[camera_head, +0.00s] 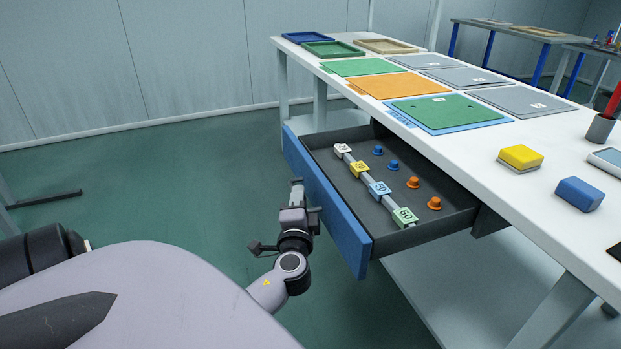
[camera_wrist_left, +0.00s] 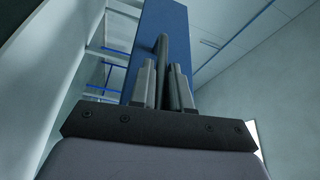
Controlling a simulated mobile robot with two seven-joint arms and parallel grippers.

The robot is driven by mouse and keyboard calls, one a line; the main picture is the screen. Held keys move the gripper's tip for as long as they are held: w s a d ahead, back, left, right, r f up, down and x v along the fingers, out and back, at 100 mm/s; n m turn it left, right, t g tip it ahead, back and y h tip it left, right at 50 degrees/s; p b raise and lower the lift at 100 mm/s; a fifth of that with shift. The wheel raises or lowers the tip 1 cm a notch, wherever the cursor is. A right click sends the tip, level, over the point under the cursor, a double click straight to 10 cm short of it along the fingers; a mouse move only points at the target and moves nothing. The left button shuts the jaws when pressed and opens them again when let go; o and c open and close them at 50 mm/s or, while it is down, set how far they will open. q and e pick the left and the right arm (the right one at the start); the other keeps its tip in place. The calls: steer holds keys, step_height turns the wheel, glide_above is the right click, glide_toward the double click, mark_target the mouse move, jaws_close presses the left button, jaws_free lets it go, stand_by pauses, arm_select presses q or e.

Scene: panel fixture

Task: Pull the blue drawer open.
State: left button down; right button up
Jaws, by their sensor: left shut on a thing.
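The blue drawer (camera_head: 325,205) stands pulled out from under the white workbench, its inside open to view. My left gripper (camera_head: 298,186) is at the outer side of the blue front, near its middle. In the left wrist view, the fingers of my left gripper (camera_wrist_left: 163,88) are shut on the dark bar handle (camera_wrist_left: 177,82) of the blue front (camera_wrist_left: 160,18). In the head view the handle is mostly hidden by the gripper. My right gripper is not in view.
The drawer holds a row of numbered blocks (camera_head: 379,188) and several blue and orange knobs (camera_head: 413,182). The white workbench (camera_head: 470,150) carries trays, coloured panels, a yellow block (camera_head: 520,156) and a blue block (camera_head: 579,194). Green floor (camera_head: 170,190) left of the drawer is clear.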

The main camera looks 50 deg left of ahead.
arm_select(q)
steer(key=shift+s+a, duration=0.35)
steer(key=shift+s, duration=0.5)
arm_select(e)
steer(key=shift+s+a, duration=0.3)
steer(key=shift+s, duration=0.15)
arm_select(q)
steer(key=c, duration=1.2)
jaws_free()
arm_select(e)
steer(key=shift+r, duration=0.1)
arm_select(q)
steer(key=shift+o, duration=0.2)
steer(key=v, duration=0.7)
steer(key=shift+s+d+f, duration=0.1)
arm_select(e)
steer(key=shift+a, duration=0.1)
